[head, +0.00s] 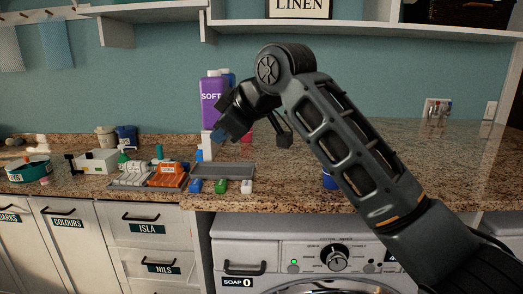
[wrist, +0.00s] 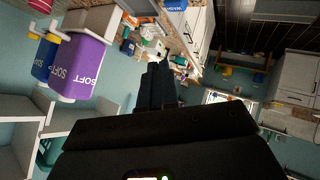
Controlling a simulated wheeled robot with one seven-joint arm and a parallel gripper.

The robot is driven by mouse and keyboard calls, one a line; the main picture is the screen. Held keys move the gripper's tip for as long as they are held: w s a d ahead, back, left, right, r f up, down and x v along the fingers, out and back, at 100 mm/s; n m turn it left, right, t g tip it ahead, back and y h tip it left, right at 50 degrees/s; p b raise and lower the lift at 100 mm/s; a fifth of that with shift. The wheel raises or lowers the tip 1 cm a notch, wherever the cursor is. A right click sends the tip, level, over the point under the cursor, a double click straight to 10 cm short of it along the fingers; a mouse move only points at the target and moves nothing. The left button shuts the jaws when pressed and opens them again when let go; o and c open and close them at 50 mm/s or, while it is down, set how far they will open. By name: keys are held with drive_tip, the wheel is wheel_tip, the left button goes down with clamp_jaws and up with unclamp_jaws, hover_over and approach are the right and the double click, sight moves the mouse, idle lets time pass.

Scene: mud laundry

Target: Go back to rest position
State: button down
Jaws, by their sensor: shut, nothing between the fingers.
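My arm reaches up from the lower right in the head view and bends down to the left over the counter. My gripper (head: 219,134) points down and left in front of the purple SOFT bottle (head: 211,98), above the grey tray (head: 222,170). In the wrist view my gripper (wrist: 158,82) shows its dark fingers together, with nothing between them. The purple bottle also shows tilted at the left of the wrist view (wrist: 78,66), apart from the fingers.
The granite counter (head: 300,190) holds small coloured items, an orange container (head: 168,180) and a green-banded tub (head: 30,172). A shelf (head: 350,30) runs above the arm. A washing machine (head: 300,255) stands below. The counter's right part is mostly clear.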

drive_tip(key=s+f+m+y, duration=0.2)
drive_tip(key=s+f, duration=0.1)
drive_tip(key=f, duration=0.7)
drive_tip(key=s+d+f+m+t+h, duration=0.1)
drive_tip(key=s+d+f+m+t, duration=0.3)
drive_tip(key=s+f, duration=0.55)
drive_tip(key=s+d+f+m+t+h, duration=0.1)
drive_tip(key=s+d+f+m+t, duration=0.1)
drive_tip(key=s+d+f+m, duration=0.6)
drive_tip(key=s+d+f+m+t+h+b, duration=0.1)
drive_tip(key=s+d+f+h, duration=0.35)
drive_tip(key=s, duration=0.75)
drive_tip(key=s+d+r+h, duration=0.1)
drive_tip(key=s+d, duration=0.3)
drive_tip(key=s, duration=0.4)
drive_tip(key=s+d+r+h, duration=0.1)
drive_tip(key=s+d+r, duration=0.2)
drive_tip(key=s, duration=0.4)
drive_tip(key=s+d+r+h, duration=0.1)
drive_tip(key=s+d+r, duration=0.1)
drive_tip(key=s+d, duration=0.4)
drive_tip(key=s, duration=0.2)
drive_tip(key=shift+s+m+t, duration=0.3)
drive_tip(key=shift+m, duration=0.1)
